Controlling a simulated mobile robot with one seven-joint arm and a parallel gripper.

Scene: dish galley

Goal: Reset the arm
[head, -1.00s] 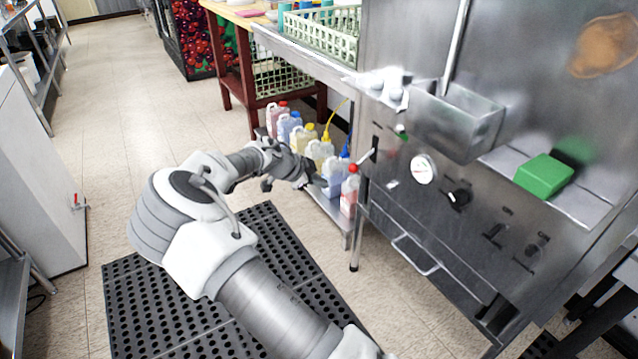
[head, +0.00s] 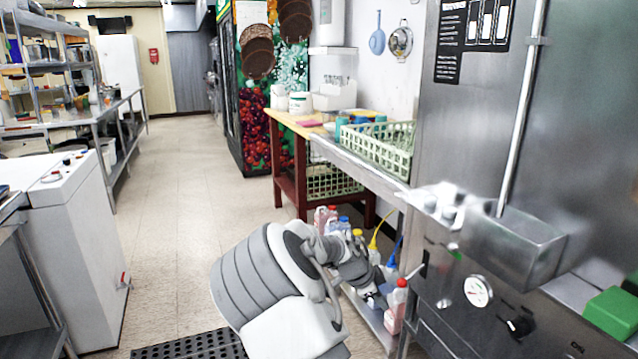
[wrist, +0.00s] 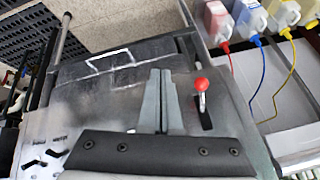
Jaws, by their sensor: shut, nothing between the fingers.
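My gripper (wrist: 160,78) is shut, its two grey fingers together with nothing between them in the wrist view. In the head view my gripper (head: 376,302) is small and partly hidden, low beside the bottles under the steel counter. In the wrist view the steel dish machine's front lies beyond the fingers, with a red-knobbed lever (wrist: 201,88) just right of the fingertips. I cannot tell the gap between them.
The steel machine (head: 450,285) stands at right, with a green box (head: 612,312) on its ledge. A red-capped bottle (head: 397,305) stands on the low shelf. A green rack (head: 385,150) sits on the counter. The tiled floor (head: 190,200) at left is clear.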

